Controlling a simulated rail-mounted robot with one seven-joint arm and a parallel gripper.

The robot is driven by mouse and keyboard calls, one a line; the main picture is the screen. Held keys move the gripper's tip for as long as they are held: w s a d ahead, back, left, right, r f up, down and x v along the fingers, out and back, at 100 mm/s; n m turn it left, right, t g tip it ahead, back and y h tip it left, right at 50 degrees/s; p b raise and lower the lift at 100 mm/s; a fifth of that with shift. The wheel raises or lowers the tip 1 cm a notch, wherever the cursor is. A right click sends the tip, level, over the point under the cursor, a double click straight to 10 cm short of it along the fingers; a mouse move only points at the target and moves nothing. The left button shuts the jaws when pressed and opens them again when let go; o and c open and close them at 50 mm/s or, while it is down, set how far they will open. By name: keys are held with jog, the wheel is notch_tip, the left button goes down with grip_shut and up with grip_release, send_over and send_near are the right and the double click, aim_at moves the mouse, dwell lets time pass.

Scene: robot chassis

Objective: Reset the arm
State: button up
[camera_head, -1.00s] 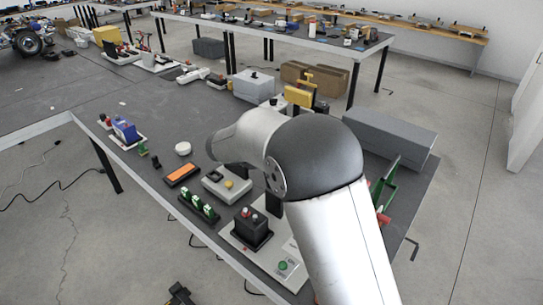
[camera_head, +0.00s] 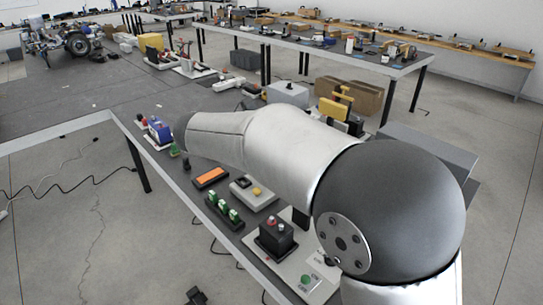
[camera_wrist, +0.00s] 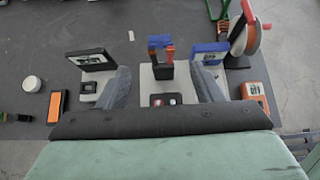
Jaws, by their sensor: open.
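In the head view my arm rises large at the right, its dark rounded elbow near the camera and its pale link reaching left over the workbench (camera_head: 75,105); my gripper is out of sight there. In the wrist view my gripper (camera_wrist: 163,84) is open, its two grey fingers wide apart with nothing held. Between and beyond the fingers a pale-based device (camera_wrist: 152,76) with blue and red parts stands on the dark bench. I cannot tell the height of the fingers above it.
An orange-topped box (camera_head: 211,177), a green-part row (camera_head: 224,209) and a black button box (camera_head: 275,237) stand near the bench's front edge. In the wrist view, a white round pot (camera_wrist: 32,84) is left and an orange meter (camera_wrist: 255,92) right.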

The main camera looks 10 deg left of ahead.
jog(key=s+d+f+m+g, duration=0.2)
jog(key=s+d+m, duration=0.15)
jog(key=d, duration=0.45)
jog(key=s+d+f+m+g+y, duration=0.1)
jog(key=s+d+m+g, duration=0.1)
jog(key=d+m, duration=0.4)
jog(key=s+d+f+m+g, duration=0.2)
jog(key=s+d+m, duration=0.15)
jog(key=d, duration=0.55)
jog(key=s+d+f+m+g+y, duration=0.1)
jog(key=s+d+f+m+y, duration=0.1)
jog(key=s+m, duration=0.6)
jog(key=s+d+f+m+g+y, duration=0.1)
jog(key=s+d+f+m+y, duration=0.1)
jog(key=s+d+f+m, duration=0.3)
jog(key=s+m, duration=0.3)
jog(key=shift+s+d+y, duration=0.2)
jog(key=shift+d+y, duration=0.2)
